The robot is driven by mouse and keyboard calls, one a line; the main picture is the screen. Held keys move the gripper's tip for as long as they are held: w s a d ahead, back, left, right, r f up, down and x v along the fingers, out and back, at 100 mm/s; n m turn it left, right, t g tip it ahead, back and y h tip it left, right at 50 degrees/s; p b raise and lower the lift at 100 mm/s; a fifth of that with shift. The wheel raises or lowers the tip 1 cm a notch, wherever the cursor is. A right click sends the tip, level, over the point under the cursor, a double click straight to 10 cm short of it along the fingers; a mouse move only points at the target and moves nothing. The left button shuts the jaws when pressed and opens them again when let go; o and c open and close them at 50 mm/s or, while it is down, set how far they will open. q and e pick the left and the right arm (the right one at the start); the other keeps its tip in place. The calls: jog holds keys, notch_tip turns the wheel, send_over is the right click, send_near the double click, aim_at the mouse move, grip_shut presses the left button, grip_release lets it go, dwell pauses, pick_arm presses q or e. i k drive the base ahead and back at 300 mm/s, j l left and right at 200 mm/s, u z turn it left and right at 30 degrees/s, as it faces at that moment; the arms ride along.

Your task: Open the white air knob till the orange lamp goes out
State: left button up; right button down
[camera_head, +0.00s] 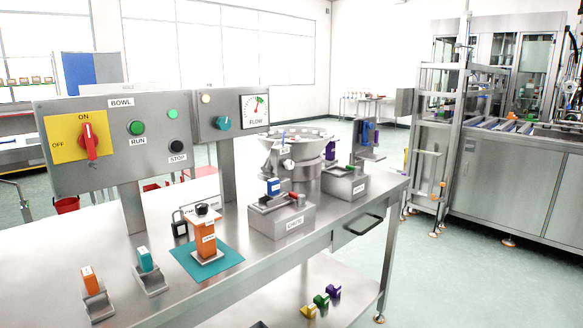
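A small round whitish knob (288,165) shows on the front of the metal bowl feeder (312,178), below a small label too small to read. I cannot tell how far it is turned. A small pale cream-orange lamp (206,98) sits at the upper left of the flow panel (207,128). Its colour is washed out, and I cannot tell for certain if it is lit. A flow gauge (256,108) with a green and red marked dial is right of the lamp. Neither of my grippers is in view.
A teal knob (222,122) is on the flow panel. The bowl panel (108,170) has a red switch (89,141) and green run button (137,128). An orange post (207,240) on a teal mat and a metal block (281,218) stand on the table before the feeder.

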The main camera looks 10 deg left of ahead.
aim_at(289, 164)
jog(key=i+l, duration=0.45)
jog(key=i, duration=0.15)
jog(key=i+l+u, duration=0.25)
jog(key=u, duration=0.15)
jog(key=i+l+u, duration=0.2)
jog(key=u, duration=0.15)
jog(key=l, duration=0.1)
